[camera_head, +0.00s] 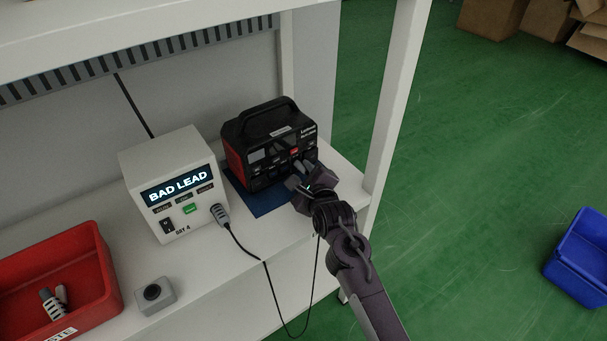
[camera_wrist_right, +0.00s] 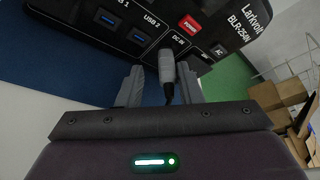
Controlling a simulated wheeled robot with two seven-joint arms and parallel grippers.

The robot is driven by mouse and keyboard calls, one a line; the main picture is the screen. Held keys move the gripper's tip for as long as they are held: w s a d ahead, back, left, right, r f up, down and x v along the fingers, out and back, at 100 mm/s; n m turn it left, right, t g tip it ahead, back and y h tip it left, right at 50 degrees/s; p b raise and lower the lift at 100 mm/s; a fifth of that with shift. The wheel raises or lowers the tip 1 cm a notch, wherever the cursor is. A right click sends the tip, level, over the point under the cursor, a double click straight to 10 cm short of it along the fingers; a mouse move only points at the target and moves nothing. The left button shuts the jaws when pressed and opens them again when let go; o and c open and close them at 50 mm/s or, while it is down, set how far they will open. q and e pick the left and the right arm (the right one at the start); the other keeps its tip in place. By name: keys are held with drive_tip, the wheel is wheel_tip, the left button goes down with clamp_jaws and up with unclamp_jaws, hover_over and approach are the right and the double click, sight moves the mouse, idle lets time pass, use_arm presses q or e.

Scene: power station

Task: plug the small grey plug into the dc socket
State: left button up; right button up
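The black power station (camera_head: 268,145) with red sides stands on a blue mat (camera_head: 262,200) on the shelf. The small grey plug (camera_wrist_right: 166,68) shows in the right wrist view, its tip at the front panel beside the "DC IN" label (camera_wrist_right: 178,42). The socket opening is hidden, so I cannot tell how deep the plug sits. My right gripper (camera_head: 299,180) is at the panel; in the wrist view its fingers (camera_wrist_right: 162,82) stand apart on either side of the plug, with a gap visible on the left. My left gripper is not in view.
A white tester (camera_head: 170,190) reading "BAD LEAD" stands left, with a grey connector (camera_head: 220,214) in its front. A black cable (camera_head: 273,290) hangs over the shelf edge. A red bin (camera_head: 95,265) with grey plugs and a small grey button box (camera_head: 155,295) are front left.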

drive_tip(key=shift+w+d+r, duration=0.15)
drive_tip(key=shift+r, duration=0.2)
drive_tip(key=shift+s+d+r, duration=0.1)
drive_tip(key=shift+s+d, duration=0.1)
drive_tip(key=shift+s, duration=0.35)
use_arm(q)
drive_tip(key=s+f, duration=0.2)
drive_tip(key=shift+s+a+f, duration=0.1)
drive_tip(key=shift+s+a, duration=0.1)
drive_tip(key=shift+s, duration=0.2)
use_arm(e)
drive_tip(key=v, duration=0.6)
drive_tip(key=shift+s, duration=0.4)
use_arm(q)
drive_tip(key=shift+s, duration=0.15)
use_arm(e)
drive_tip(key=shift+f, duration=0.25)
